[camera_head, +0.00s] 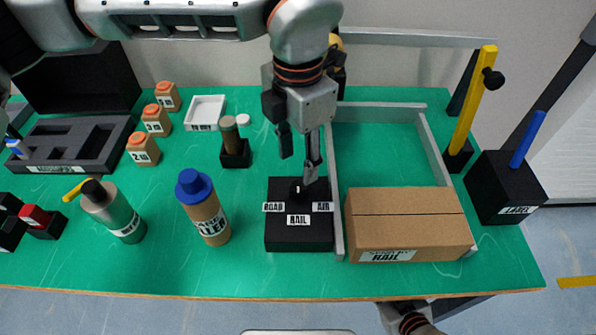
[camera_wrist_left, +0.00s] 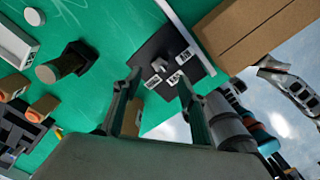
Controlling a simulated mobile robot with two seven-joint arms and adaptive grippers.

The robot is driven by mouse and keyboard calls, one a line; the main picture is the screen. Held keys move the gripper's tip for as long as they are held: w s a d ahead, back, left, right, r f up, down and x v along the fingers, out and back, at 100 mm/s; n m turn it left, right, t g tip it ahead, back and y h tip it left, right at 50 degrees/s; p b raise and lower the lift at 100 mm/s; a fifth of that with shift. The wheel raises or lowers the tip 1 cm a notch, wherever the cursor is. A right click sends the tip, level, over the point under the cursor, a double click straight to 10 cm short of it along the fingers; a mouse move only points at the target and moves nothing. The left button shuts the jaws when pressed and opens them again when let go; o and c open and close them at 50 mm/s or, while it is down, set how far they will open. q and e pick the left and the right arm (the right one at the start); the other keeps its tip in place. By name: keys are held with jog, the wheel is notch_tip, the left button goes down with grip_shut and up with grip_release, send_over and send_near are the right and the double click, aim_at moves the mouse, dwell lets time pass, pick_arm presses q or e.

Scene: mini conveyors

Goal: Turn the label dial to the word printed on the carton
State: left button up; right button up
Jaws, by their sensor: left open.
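The label dial (camera_head: 285,230) is a black block with a small dark knob (camera_head: 297,188) on top and the tags ROAD at left, RAIL at front and AIR at right. I cannot tell which tag the knob points to. The brown carton (camera_head: 405,205) has a white label (camera_head: 387,256) reading RAIL under a smaller unclear line. My left gripper (camera_head: 299,163) is open above the dial, its fingers pointing down near the knob. In the left wrist view, the dial (camera_wrist_left: 163,48) lies beyond the open fingers (camera_wrist_left: 160,85).
A grey rail frame (camera_head: 336,200) runs between dial and carton. A holder with a brown rod (camera_head: 233,145) is behind. A black LABEL box (camera_head: 505,190) with a blue lever stands at right.

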pick_arm(q)
notch_tip(320, 180, up, 5)
jog(key=shift+r, duration=0.1)
dwell(0.7)
